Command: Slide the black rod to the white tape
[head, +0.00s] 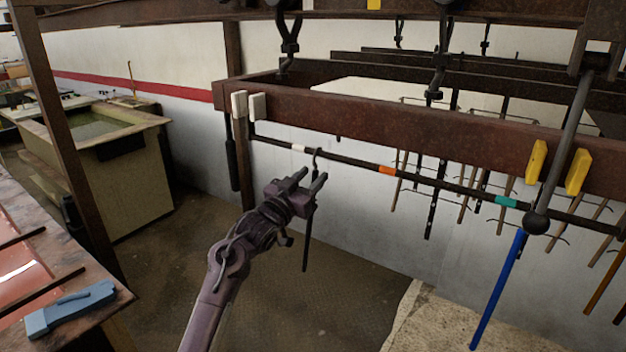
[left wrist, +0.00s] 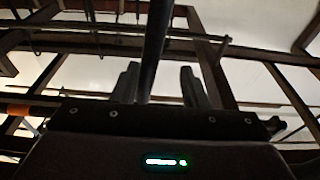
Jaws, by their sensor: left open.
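The black rod (head: 306,240) hangs by its hook from the dark rail (head: 345,159). The hook sits a little right of the white tape (head: 299,147), with a short stretch of bare rail between. Orange tape (head: 387,170) and teal tape (head: 506,201) mark the rail farther right. My left gripper (head: 313,174) is open at the rod's upper part, just below the rail. In the left wrist view, the rod (left wrist: 155,45) runs between the two spread fingers (left wrist: 158,82); I cannot tell whether either touches it. My right gripper is not in view.
A blue rod (head: 499,290) hangs at the right, near a grey bar with a ball end (head: 537,222). Yellow blocks (head: 537,161) and white blocks (head: 258,106) sit on the rusty beam (head: 400,122). Several thin rods hang behind. A bench with a blue tool (head: 70,309) stands lower left.

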